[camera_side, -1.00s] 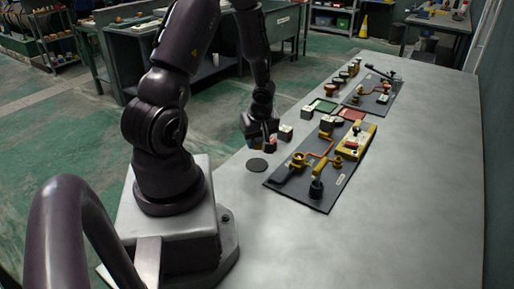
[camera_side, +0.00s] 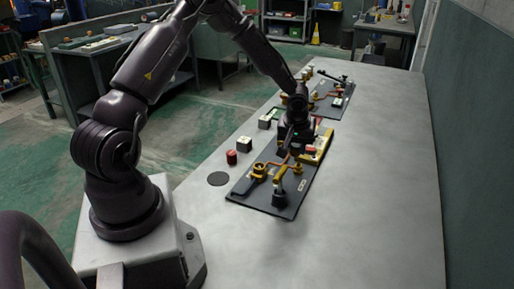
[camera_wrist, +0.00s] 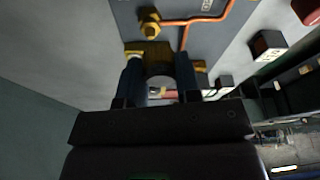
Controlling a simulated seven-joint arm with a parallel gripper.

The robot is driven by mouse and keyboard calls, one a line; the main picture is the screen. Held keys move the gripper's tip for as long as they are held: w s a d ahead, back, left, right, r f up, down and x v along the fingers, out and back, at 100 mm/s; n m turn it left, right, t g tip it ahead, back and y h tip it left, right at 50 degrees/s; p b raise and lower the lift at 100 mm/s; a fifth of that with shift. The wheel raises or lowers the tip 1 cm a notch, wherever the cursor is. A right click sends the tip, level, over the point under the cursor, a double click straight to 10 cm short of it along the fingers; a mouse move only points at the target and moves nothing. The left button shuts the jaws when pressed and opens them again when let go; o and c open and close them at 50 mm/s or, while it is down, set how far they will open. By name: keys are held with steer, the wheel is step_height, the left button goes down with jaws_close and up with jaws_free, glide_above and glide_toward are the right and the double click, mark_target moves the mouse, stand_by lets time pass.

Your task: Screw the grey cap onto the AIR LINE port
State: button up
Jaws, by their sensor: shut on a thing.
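My gripper (camera_side: 290,143) is over the near dark board (camera_side: 243,189), close to its yellow block (camera_side: 318,147). Beyond the fingers, the yellow block (camera_wrist: 147,50) is partly hidden. The board carries several brass fittings, one of them at the near left (camera_side: 258,171), and a thin orange pipe (camera_wrist: 196,19). The port labels are too small to read, so I cannot tell which is AIR LINE. Whether the cap touches a port is hidden.
A red cap (camera_side: 231,157) and a white-labelled dark cube (camera_side: 244,144) stand on the table left of the board. A second dark board (camera_side: 330,101) is farther back. The table's right side is clear.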

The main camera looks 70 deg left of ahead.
steer(key=shift+w+a+r+m, duration=0.15)
steer(key=shift+w+r+m, duration=0.15)
steer(key=shift+w+m, duration=0.2)
steer(key=shift+w+a+r+m, duration=0.15)
steer(key=shift+w+r+m, duration=0.2)
steer(key=shift+w, duration=0.2)
steer(key=shift+a+m+h, duration=0.1)
steer(key=shift+m+h, duration=0.2)
steer(key=shift+m, duration=0.25)
steer(key=shift+t, duration=0.3)
steer(key=shift+f, duration=2.25)
steer(key=shift+n, duration=0.6)
steer(key=shift+n, duration=0.7)
